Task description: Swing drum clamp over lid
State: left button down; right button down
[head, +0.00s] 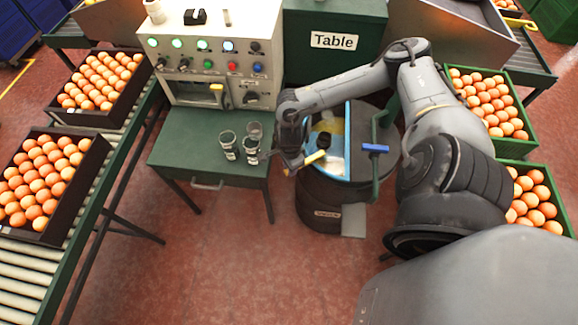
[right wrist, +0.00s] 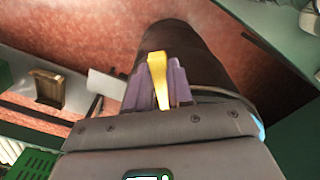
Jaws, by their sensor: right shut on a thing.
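A dark drum (head: 318,215) stands right of the green table. A grey lid (head: 361,125) covers the right part of its top; the left part is open, with a blue edge and pale and yellow contents. A green bar with a blue grip (head: 375,148) stands by the lid. My right gripper (head: 298,163) is at the drum's left rim, shut on a yellow handle (head: 314,158). In the right wrist view the yellow handle (right wrist: 157,75) sits between the purple fingers (right wrist: 160,90). I cannot tell how the handle joins the drum. My left gripper is not in view.
The green table (head: 185,150) holds several glasses (head: 229,146) close to my right gripper. A control panel (head: 210,65) stands behind. The floor in front is clear.

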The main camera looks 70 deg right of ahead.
jog(key=shift+s+a+n, duration=0.15)
jog(key=shift+s+n, duration=0.05)
jog(key=shift+n, duration=0.3)
jog(key=c, duration=1)
grip_release()
jog(key=shift+r, duration=0.5)
notch_tip(320, 180, up, 10)
jog(key=p, duration=0.1)
jog(key=shift+p, duration=0.4)
